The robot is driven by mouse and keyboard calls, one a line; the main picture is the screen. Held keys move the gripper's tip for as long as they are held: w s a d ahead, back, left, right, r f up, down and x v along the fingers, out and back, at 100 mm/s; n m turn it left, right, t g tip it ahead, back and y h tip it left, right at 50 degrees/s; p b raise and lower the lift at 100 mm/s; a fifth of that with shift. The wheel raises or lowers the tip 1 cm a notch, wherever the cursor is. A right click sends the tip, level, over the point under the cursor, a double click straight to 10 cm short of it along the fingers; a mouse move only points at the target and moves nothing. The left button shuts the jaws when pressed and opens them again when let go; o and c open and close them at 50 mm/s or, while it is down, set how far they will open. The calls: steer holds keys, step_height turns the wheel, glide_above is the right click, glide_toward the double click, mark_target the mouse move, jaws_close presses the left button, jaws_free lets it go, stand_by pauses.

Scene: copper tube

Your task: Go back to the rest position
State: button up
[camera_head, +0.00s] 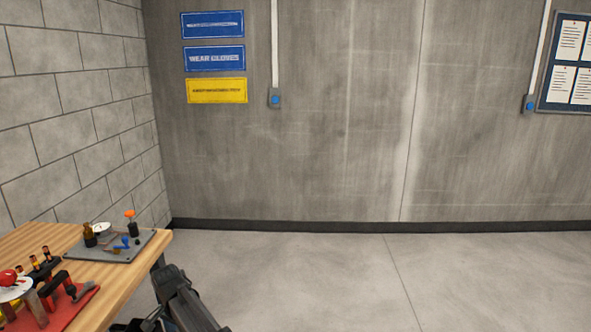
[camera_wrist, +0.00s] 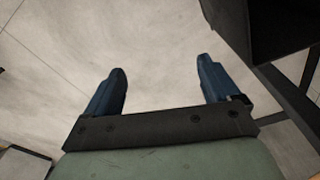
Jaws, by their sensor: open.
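My gripper (camera_wrist: 161,74) shows in the wrist view with its two blue fingers wide apart. Nothing is between them; only the pale concrete floor (camera_wrist: 165,30) lies beyond. In the head view my dark arm shows at the bottom, just right of the wooden table (camera_head: 138,265). The fingers cannot be made out there.
On the table are a grey tray (camera_head: 85,251) with small bottles, a white round dish and blue pieces, and a red mat (camera_head: 75,312) with tools. In the wrist view a dark structure (camera_wrist: 262,30) stands close at upper right. Open floor (camera_head: 330,280) lies right of the table.

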steer(key=s+d+f+n+g+h, duration=0.15)
steer(key=s+d+f, duration=0.25)
steer(key=d+f, duration=1.15)
steer(key=s+d+f+g, duration=0.2)
steer(key=s+d+f, duration=0.3)
steer(key=d+f, duration=1)
steer(key=s+d+f+n+g+y, duration=0.1)
steer(key=s+d+f+g, duration=0.1)
steer(key=s+d, duration=0.8)
steer(key=s+d+f+n+g, duration=0.1)
steer(key=s+d+f, duration=0.4)
steer(key=s+d, duration=0.6)
steer(key=s+g, duration=0.1)
steer(key=s, duration=0.5)
steer(key=shift+s+d+y, duration=0.15)
steer(key=shift+s+y, duration=0.15)
steer(key=shift+y, duration=0.05)
steer(key=shift+r, duration=0.1)
steer(key=shift+c, duration=0.2)
